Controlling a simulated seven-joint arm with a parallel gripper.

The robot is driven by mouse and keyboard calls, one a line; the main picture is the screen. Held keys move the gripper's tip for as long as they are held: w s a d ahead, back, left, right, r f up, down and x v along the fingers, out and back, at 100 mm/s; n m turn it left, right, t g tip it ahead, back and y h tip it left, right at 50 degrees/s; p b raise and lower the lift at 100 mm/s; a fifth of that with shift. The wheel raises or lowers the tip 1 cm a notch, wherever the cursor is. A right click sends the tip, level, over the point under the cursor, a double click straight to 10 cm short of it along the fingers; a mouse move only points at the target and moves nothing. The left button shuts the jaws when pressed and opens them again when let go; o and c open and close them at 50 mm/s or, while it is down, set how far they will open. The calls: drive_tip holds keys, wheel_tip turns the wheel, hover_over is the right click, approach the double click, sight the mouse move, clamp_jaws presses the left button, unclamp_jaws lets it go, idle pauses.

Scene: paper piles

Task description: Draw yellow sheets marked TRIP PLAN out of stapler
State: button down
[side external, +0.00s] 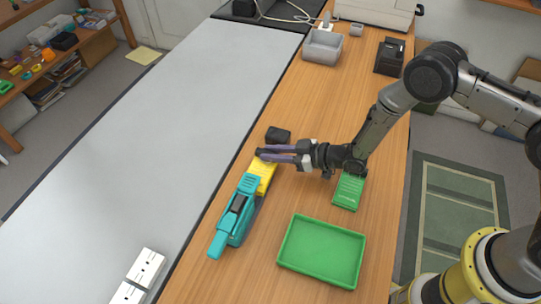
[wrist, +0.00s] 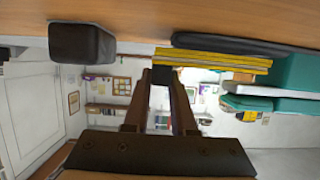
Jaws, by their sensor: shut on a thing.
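The yellow sheets (side external: 263,175) form a small stack at the far end of the teal stapler (side external: 232,222), and no marking on them is readable. In the wrist view, which looks upside down, the yellow sheets (wrist: 215,64) show edge-on, reaching toward the teal stapler jaws (wrist: 298,75). Whether their far end is still between the jaws is unclear. My gripper (side external: 262,154) is shut on the near end of the sheets; its fingertips (wrist: 161,76) meet at their edge in the wrist view.
A dark block (side external: 278,135) stands just beyond my fingers. A green tray (side external: 285,262) lies at the front right, and a small green container (side external: 348,191) sits below my wrist. A grey bin (side external: 322,47) is farther back. Open wood lies between the stapler and the tray.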

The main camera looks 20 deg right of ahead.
sight(279, 139)
drive_tip(key=shift+w+d, duration=1.9)
drive_tip(key=shift+w, duration=0.05)
